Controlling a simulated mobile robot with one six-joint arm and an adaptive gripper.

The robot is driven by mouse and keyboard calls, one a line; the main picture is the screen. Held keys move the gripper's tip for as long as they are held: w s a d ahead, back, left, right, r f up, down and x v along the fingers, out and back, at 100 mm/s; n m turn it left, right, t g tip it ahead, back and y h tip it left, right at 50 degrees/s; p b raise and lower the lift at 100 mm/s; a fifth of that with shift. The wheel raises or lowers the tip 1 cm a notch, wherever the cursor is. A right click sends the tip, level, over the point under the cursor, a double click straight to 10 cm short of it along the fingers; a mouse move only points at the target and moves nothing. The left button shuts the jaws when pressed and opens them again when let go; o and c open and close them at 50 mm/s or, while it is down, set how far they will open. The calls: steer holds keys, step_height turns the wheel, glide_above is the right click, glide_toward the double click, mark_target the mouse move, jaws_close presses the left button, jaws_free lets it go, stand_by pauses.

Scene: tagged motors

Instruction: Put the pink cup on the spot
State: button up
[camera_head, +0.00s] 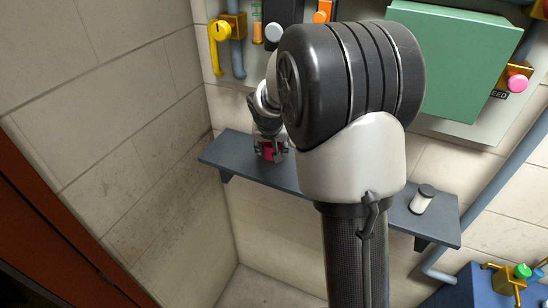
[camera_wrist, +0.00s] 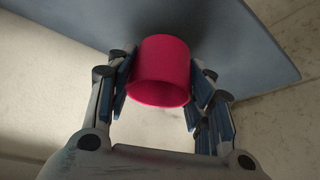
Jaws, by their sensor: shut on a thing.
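The pink cup (camera_wrist: 160,75) is between the two fingers of my gripper (camera_wrist: 160,90) in the wrist view. The fingers press on its left and right sides, and the gripper is shut on it. In the head view the cup (camera_head: 268,154) is small and partly covered by my gripper (camera_head: 270,147), at the left end of a grey shelf (camera_head: 305,181). I cannot tell whether the cup touches the shelf. I make out no marked spot; my arm covers the middle of the shelf in the head view.
A white container with a dark lid (camera_head: 422,199) stands at the shelf's right end. A green box (camera_head: 455,60), a yellow valve (camera_head: 219,32) and pipes are on the wall above. A blue unit with valves (camera_head: 470,288) is at lower right. A side wall (camera_head: 110,120) stands left of the shelf.

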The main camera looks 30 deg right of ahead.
steer(key=shift+s+d+f, duration=0.15)
steer(key=shift+s+f, duration=0.05)
steer(key=shift+f, duration=0.1)
step_height(320, 180, down, 3)
steer(key=shift+w+f+b, duration=0.15)
steer(key=shift+b, duration=0.15)
steer(key=shift+s, duration=0.2)
steer(key=o, duration=1.1)
